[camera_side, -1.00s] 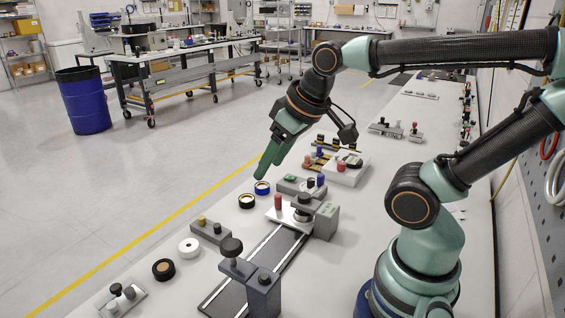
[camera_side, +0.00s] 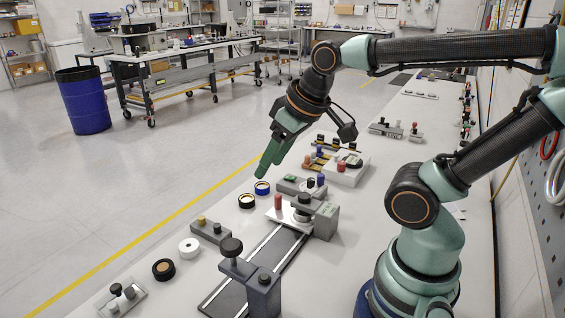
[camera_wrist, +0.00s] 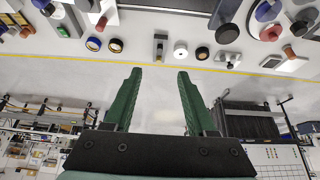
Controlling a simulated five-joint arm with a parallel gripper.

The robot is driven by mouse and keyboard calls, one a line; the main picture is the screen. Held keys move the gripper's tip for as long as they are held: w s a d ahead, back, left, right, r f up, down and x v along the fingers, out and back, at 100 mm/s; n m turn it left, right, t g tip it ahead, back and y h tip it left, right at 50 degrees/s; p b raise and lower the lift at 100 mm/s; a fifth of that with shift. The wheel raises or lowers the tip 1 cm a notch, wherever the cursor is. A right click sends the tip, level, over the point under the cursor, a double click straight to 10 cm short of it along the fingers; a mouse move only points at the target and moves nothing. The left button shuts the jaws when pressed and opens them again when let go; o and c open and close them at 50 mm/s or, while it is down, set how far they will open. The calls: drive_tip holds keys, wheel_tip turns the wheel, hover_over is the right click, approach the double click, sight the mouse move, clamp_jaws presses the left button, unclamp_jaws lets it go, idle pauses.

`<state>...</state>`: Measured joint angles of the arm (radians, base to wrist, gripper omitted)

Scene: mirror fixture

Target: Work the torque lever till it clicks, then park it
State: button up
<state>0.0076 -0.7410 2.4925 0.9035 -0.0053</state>
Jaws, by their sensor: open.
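My gripper (camera_side: 262,174) hangs above the left edge of the bench in the side view. In the wrist view its two green fingers (camera_wrist: 159,72) are spread wide with nothing between them. I cannot tell for sure which part is the torque lever. A likely one is the upright red handle (camera_side: 278,203) on a light plate (camera_side: 284,218) beside a grey block (camera_side: 326,221). The red handle also shows at the upper left of the wrist view (camera_wrist: 102,22). My gripper is apart from it, higher and to its left.
A dark rail (camera_side: 253,273) runs forward to a grey clamp block (camera_side: 264,293) with a black knob (camera_side: 231,247). A blue ring (camera_side: 262,188), a black ring (camera_side: 246,201) and a white ring (camera_side: 189,248) lie along the left edge. Fixtures with coloured knobs (camera_side: 347,167) stand behind.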

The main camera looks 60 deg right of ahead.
drive_tip(key=w+d+m+g, duration=0.2)
drive_tip(key=d+g, duration=0.1)
drive_tip(key=d, duration=1)
drive_tip(key=m+g, duration=0.1)
drive_tip(key=g, duration=0.2)
hover_over(321, 175)
wheel_tip(321, 175, down, 3)
wheel_tip(321, 175, down, 12)
drive_tip(key=shift+d+f, duration=0.1)
drive_tip(key=shift+d, duration=0.05)
clamp_jaws()
drive_tip(key=shift+w, duration=0.1)
idle(0.3)
